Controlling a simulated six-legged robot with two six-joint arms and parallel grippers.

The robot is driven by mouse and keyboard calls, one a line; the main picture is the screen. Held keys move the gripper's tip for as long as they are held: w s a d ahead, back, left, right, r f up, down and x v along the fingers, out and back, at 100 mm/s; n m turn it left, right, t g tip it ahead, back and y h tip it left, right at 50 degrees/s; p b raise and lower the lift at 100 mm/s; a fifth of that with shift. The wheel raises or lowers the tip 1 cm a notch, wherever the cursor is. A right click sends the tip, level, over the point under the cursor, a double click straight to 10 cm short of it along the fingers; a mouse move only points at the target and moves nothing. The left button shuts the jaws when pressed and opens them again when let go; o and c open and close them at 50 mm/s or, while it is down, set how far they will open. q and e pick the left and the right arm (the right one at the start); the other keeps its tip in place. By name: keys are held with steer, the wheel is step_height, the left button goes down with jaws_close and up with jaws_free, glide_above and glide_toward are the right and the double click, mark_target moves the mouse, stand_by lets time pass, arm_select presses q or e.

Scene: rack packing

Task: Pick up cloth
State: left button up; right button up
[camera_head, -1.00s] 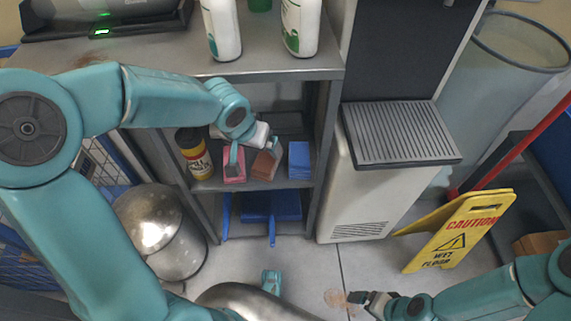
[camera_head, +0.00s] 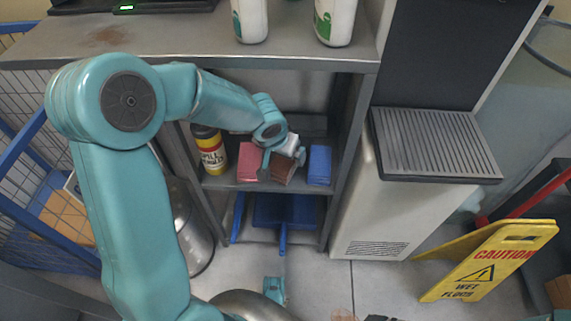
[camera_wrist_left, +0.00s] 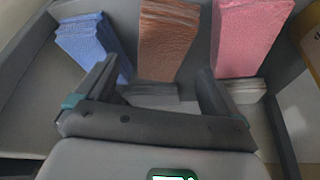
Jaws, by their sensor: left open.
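Three folded cloth stacks stand side by side on the upper shelf: pink (camera_head: 247,163), brown (camera_head: 283,171) and blue (camera_head: 319,165). In the left wrist view, blue (camera_wrist_left: 92,42) is left, brown (camera_wrist_left: 167,38) is central and pink (camera_wrist_left: 250,35) is right. My left gripper (camera_head: 283,160) is open at the shelf front. Its fingers are either side of the brown stack in the head view. In the wrist view the gripper (camera_wrist_left: 158,75) faces the brown stack, with nothing held. My right gripper (camera_head: 378,318) barely shows at the bottom edge; its jaws are cut off.
A yellow-labelled bottle (camera_head: 211,151) stands left of the pink cloth. White bottles (camera_head: 336,20) stand on the top above. The shelf side panel (camera_head: 352,150) is close right of the blue stack. A yellow caution sign (camera_head: 492,262) stands right.

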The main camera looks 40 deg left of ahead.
mark_target(285, 160)
arm_select(q)
steer(key=b+x, duration=0.1)
steer(key=x, duration=0.1)
steer(key=b+x, duration=0.1)
steer(key=x, duration=0.2)
steer(key=shift+s+f, duration=0.1)
steer(key=shift+s, duration=0.15)
steer(key=c, duration=1.1)
